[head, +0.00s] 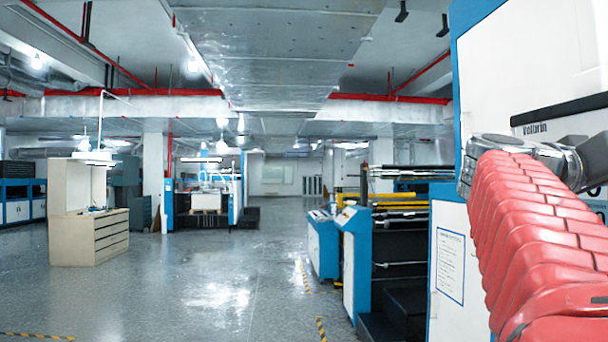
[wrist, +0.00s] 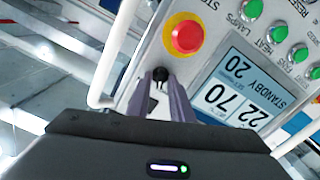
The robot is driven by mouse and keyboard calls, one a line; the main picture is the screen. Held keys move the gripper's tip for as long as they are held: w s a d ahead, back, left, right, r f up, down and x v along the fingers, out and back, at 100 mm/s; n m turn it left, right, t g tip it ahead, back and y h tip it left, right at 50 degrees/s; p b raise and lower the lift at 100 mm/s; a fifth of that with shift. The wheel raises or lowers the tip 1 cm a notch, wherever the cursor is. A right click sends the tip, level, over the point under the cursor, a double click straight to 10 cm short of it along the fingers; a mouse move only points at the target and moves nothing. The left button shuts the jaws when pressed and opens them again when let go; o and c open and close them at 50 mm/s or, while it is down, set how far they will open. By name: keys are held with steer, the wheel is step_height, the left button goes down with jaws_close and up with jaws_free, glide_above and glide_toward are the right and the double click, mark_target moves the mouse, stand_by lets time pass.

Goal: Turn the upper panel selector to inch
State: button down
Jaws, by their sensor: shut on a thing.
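The panel (wrist: 208,62) with the controls shows tilted and upside down in the wrist view. A small black knob (wrist: 160,73), which looks like the selector, sits on it beside the red stop button (wrist: 187,36). My gripper (wrist: 161,85) is shut on this knob, with one grey finger on each side. The fingers hide part of the knob and any marks around it, so I cannot tell its setting. In the head view my red-covered arm reaches up at the right, and my gripper and the panel are out of sight.
Next to the knob are a lit display (wrist: 238,88) reading STANDBY and several green buttons (wrist: 276,33). A white rail (wrist: 118,50) runs along the panel's edge. In the head view a blue-and-white machine (head: 450,250) stands close at right. Open floor (head: 190,290) lies at left.

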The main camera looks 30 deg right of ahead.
steer(key=shift+f+n, duration=0.15)
steer(key=shift+n, duration=0.75)
steer(key=shift+w, duration=0.1)
steer(key=shift+d, duration=0.1)
steer(key=c, duration=1.9)
jaws_free()
steer(key=shift+o, duration=0.2)
steer(key=v, duration=1.4)
steer(key=shift+d, duration=0.1)
